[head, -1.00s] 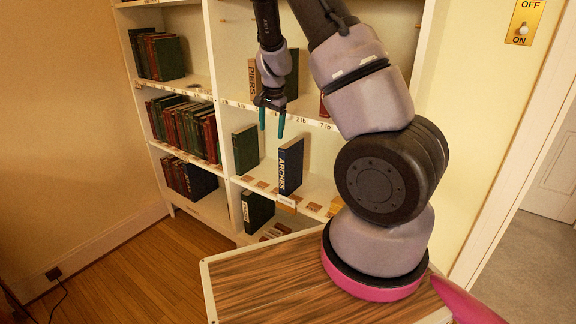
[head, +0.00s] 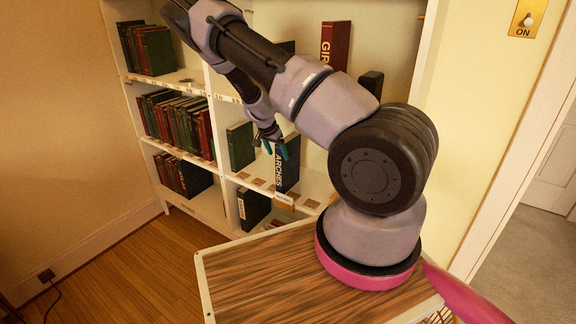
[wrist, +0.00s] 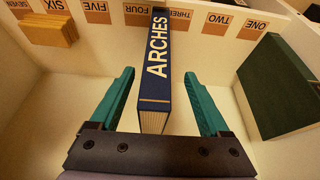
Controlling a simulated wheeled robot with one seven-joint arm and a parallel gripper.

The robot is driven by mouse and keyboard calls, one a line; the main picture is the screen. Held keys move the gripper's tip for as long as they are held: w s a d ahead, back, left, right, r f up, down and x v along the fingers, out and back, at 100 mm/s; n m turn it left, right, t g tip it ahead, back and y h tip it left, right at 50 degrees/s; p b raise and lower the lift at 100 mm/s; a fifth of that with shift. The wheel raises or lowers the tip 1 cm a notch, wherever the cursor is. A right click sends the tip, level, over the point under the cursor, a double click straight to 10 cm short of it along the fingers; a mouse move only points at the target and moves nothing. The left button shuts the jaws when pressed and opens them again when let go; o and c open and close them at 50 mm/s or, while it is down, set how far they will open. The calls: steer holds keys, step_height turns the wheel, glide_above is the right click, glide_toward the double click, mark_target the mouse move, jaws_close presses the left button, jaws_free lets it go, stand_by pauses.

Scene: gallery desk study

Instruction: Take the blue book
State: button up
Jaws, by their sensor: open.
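The blue book (wrist: 155,75), with ARCHES in pale letters on its spine, stands upright on a middle shelf. It also shows in the head view (head: 287,165), partly covered by my arm and gripper. My gripper (wrist: 160,85) is open. In the wrist view its two teal fingers lie on either side of the book, with a gap to the book on each side. In the head view my gripper (head: 275,150) is at the top of the book. Contact with the book does not show.
A green book (wrist: 282,88) stands right of my gripper in the wrist view. A small orange-tan block (wrist: 48,32) lies at the upper left. Numbered labels (wrist: 92,10) line the shelf edge. The white bookcase (head: 226,205) holds other books.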

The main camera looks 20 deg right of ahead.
mark_target(281, 160)
steer(key=x, duration=0.5)
steer(key=shift+s+d, duration=0.1)
steer(key=shift+s, duration=0.1)
jaws_close()
stand_by(1.1)
